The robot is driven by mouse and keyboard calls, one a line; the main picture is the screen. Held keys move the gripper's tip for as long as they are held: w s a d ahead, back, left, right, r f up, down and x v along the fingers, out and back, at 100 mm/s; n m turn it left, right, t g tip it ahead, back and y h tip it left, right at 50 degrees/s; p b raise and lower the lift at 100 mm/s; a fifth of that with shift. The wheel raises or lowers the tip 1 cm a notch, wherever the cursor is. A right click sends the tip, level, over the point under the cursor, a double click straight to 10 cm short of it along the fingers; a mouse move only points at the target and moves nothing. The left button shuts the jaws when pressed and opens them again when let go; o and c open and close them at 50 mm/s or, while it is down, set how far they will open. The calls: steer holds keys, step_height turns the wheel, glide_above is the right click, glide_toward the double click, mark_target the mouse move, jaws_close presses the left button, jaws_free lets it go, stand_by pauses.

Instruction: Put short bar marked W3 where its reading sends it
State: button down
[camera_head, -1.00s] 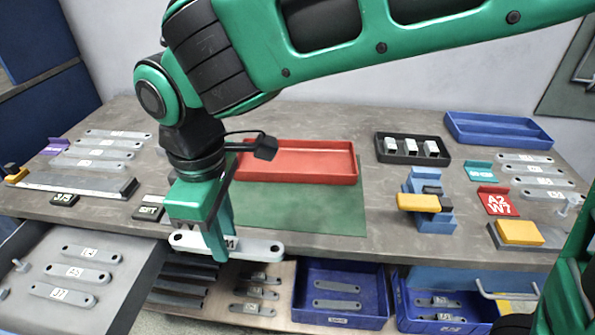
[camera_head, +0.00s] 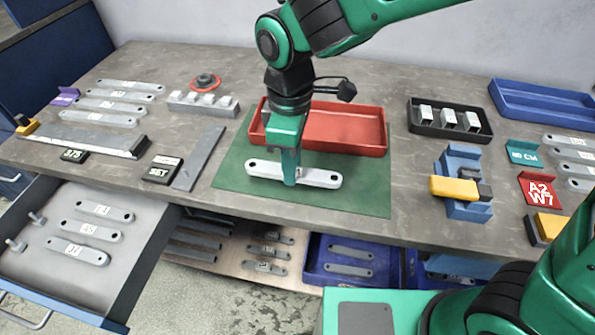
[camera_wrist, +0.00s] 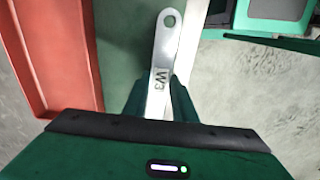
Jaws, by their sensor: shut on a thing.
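The short bar marked W3 (camera_wrist: 165,52) is a pale grey metal bar with a hole near each end. In the head view the bar (camera_head: 318,178) lies level over the green mat (camera_head: 230,170). I cannot tell whether it touches the mat. My gripper (camera_head: 290,180) is shut on the middle of the bar from above, and its fingers (camera_wrist: 160,105) hide part of the bar in the wrist view. The W3 mark reads clearly in the wrist view. A red tray (camera_head: 372,150) stands empty behind the bar.
A black tray with metal blocks (camera_head: 418,128), a blue stand with a yellow piece (camera_head: 460,205), a red A2 W7 sign (camera_head: 541,190) and a blue tray (camera_head: 548,108) are at right. A SET sign (camera_head: 161,170), steel gauge (camera_head: 85,138) and open drawer (camera_head: 150,240) are at left.

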mark_target(300, 187)
steer(key=shift+w+d+f, duration=0.5)
steer(key=shift+w+d, duration=0.05)
steer(key=shift+d, duration=0.15)
steer(key=shift+d+f, duration=0.1)
steer(key=shift+f, duration=1.95)
steer(key=shift+f, duration=0.1)
steer(key=c, duration=1.5)
jaws_free()
steer(key=shift+o, duration=0.2)
step_height(300, 187, up, 12)
steer(key=shift+r, duration=0.1)
